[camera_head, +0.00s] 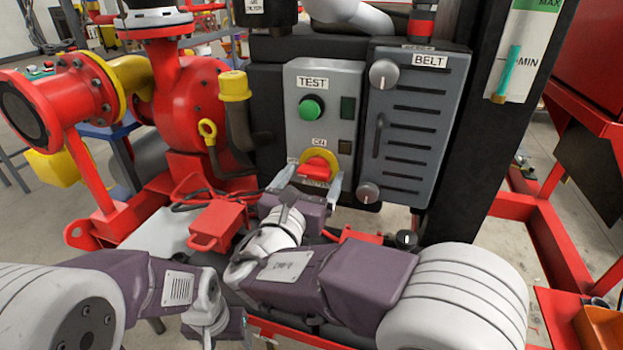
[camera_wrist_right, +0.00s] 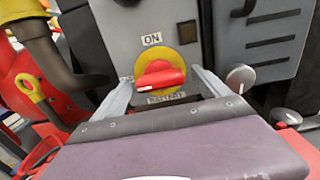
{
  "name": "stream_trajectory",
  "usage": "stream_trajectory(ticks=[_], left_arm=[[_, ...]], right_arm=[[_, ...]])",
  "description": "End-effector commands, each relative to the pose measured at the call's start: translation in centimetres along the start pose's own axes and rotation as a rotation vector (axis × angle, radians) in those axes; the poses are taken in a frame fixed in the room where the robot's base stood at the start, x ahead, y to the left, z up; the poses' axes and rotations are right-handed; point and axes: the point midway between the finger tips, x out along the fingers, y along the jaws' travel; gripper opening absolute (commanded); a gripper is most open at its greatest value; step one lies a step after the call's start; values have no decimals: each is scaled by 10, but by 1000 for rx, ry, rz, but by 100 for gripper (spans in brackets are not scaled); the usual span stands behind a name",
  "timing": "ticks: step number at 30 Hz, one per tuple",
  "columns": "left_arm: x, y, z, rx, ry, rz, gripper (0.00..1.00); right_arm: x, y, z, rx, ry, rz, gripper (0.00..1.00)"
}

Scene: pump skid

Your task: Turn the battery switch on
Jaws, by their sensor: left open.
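The battery switch is a red knob (camera_head: 320,166) on a yellow round plate (camera_wrist_right: 187,57), low on the grey test panel. In the right wrist view its red handle (camera_wrist_right: 160,78) lies roughly level, with a white mark at its left end. An ON label (camera_wrist_right: 151,39) sits above it and a BATTERY label below it, partly covered. My right gripper (camera_head: 308,178) is open, its two fingers either side of the knob with gaps to it; the fingers also show in the right wrist view (camera_wrist_right: 163,88). My left gripper (camera_head: 236,328) is low in the head view, its fingers not clearly visible.
The grey panel (camera_head: 345,80) has a green TEST button (camera_head: 311,108) above the switch. A belt guard (camera_head: 420,110) with round knobs stands close on the right. A red pump (camera_head: 185,90) and a yellow-capped pipe (camera_head: 234,87) are on the left.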

Motion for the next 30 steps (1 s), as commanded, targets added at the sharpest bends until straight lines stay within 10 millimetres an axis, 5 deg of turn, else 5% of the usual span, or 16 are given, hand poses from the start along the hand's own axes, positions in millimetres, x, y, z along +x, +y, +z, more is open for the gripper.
stream_trajectory(ticks=[1, 6, 17, 30], left_arm=[[0, 0, 0, 0, 0, 0, 64], [0, 0, 0, 0, 0, 0, 64], [9, 0, 1, 0, 0, 0, 64], [48, -1, 5, 0, 0, 0, 64]], right_arm=[[0, 0, 0, 0, 0, 0, 71], [0, 0, 0, 0, 0, 0, 25], [0, 0, -2, 71, 0, 1, 25], [0, 0, -6, 441, 0, 1, 25]])
